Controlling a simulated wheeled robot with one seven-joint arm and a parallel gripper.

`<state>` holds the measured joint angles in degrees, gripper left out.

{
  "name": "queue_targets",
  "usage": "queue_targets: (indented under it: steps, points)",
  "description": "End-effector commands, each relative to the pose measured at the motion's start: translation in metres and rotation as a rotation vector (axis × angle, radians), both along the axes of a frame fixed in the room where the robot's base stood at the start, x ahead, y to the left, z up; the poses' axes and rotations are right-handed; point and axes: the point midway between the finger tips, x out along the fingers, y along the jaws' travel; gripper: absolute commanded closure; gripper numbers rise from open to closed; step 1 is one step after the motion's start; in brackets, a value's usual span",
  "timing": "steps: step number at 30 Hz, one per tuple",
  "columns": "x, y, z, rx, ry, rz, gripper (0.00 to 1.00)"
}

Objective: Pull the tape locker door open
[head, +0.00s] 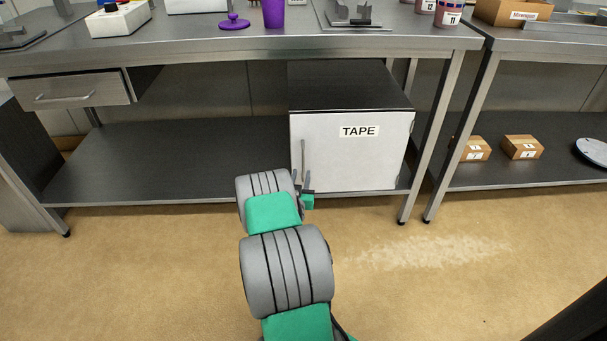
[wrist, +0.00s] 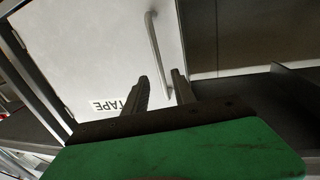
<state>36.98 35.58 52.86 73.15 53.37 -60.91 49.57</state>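The tape locker (head: 350,92) is a box with a dark top on the lower shelf of the bench. Its white door (head: 360,160) carries a TAPE label and looks closed. A grey vertical bar handle (head: 303,158) is at the door's left edge. My gripper (head: 301,177) is at the handle's lower part. In the wrist view the door (wrist: 95,50) is turned around and the handle (wrist: 154,45) runs down between the two fingers of my gripper (wrist: 161,76). The fingers are apart, with gaps visible beside the handle; I cannot tell whether either touches it.
The bench's lower shelf (head: 190,160) is empty left of the locker. A bench leg (head: 432,135) stands just right of the locker. A drawer (head: 75,92) hangs at the left. Small cartons (head: 522,147) sit on the right shelf.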

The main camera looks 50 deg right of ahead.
Motion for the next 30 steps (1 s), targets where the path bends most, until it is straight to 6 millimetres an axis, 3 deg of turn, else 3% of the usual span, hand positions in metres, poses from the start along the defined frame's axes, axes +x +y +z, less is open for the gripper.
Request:
queue_targets:
  steps: [9,20,30]
  points:
    - [0.028,-0.051,0.002,-0.001,-0.003,-0.003,0.68]
    - [0.035,-0.058,0.004,0.000,0.000,0.001,0.69]
    - [0.035,-0.058,0.003,0.001,0.001,0.001,0.97]
